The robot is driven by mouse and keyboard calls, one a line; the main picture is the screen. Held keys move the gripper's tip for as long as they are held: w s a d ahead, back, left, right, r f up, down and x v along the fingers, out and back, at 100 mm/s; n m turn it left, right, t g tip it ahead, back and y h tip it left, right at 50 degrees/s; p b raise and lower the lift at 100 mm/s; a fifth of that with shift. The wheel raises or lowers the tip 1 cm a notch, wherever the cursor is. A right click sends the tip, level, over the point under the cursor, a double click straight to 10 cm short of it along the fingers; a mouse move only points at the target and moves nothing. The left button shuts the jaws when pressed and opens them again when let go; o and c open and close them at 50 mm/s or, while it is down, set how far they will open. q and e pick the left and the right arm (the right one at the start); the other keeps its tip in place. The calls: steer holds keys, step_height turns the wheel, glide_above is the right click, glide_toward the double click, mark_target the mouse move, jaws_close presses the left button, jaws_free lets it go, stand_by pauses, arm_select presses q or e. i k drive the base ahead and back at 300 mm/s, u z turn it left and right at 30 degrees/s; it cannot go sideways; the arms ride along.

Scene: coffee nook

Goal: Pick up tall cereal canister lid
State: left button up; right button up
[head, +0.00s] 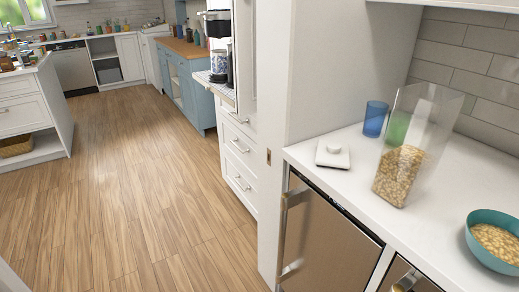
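A tall clear cereal canister (402,165) stands on the white counter at the right. Its lower part holds tan cereal and no lid shows on its top. A small white square lid (333,154) with a raised knob lies flat on the counter, left of the canister and apart from it. Neither of my grippers shows in the head view.
A blue cup (375,118) stands behind the lid, and a green one shows through the canister. A teal bowl of cereal (494,240) sits at the right edge. A cabinet wall borders the counter's left. Wooden floor (130,190) is clear at left.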

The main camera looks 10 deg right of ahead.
mark_target(332, 155)
steer(key=u, duration=0.95)
steer(key=i, duration=0.7)
steer(key=z, duration=2)
